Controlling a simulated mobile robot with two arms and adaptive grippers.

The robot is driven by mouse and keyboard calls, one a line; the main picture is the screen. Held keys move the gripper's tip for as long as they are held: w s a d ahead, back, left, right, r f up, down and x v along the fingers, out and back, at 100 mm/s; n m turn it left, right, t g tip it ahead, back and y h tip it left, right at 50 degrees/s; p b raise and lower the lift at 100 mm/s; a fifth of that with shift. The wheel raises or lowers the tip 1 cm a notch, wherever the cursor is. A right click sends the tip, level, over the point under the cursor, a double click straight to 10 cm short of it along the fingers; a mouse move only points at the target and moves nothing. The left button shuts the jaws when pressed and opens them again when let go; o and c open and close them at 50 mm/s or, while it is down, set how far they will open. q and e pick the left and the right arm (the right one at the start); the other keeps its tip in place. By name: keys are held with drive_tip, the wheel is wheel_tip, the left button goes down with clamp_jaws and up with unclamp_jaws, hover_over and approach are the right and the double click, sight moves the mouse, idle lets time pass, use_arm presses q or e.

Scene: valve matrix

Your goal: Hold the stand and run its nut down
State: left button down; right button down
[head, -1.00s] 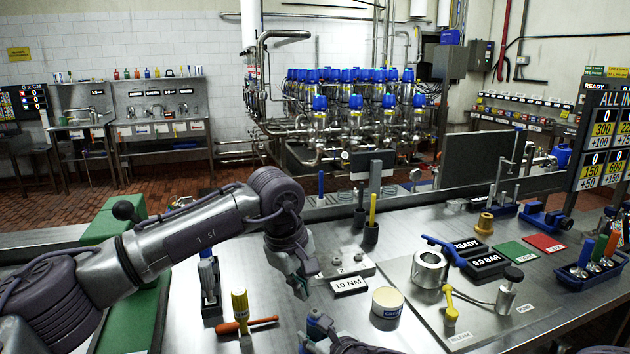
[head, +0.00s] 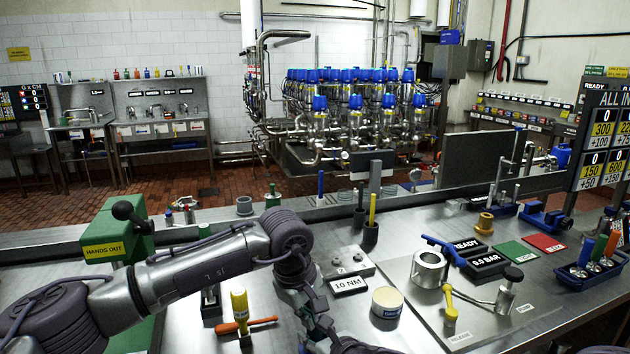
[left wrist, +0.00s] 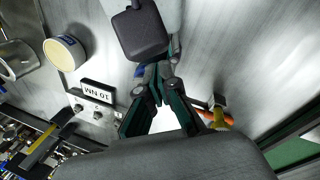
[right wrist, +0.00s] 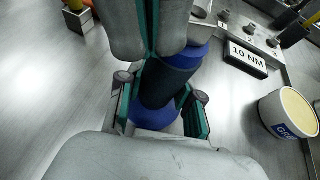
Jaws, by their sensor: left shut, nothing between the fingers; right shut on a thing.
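My right gripper (right wrist: 160,105) is shut on a black cylinder (right wrist: 168,84) with blue ends, seen in the right wrist view. I cannot tell whether it is the stand, and no nut shows on it. My left gripper (head: 318,332) is shut and empty, reaching down at the near edge of the bench. Its fingertips (left wrist: 162,82) meet beside the right gripper in the left wrist view. In the right wrist view the left gripper (right wrist: 150,35) overlaps the cylinder's upper end; contact is unclear.
A metal block (head: 345,262) with studs stands behind a 10 NM label (head: 348,285). A cream-topped tub (head: 387,302) is to the right. A yellow-handled tool (head: 240,308) and an orange-handled tool (head: 262,321) are to the left. A plate with a metal ring (head: 430,268) lies further right.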

use_arm(q)
drive_tip(key=shift+w+d, duration=0.15)
drive_tip(key=shift+w, duration=0.45)
idle(0.8)
drive_tip(key=shift+w+a, duration=0.25)
drive_tip(key=shift+a, duration=0.05)
drive_tip(key=shift+w+a+r, duration=0.1)
drive_tip(key=shift+w+a, duration=0.1)
drive_tip(key=shift+w, duration=0.05)
idle(0.7)
drive_tip(key=shift+a, duration=0.15)
drive_tip(key=v, duration=0.6)
drive_tip(key=shift+w+d, duration=0.2)
drive_tip(key=shift+d, duration=0.1)
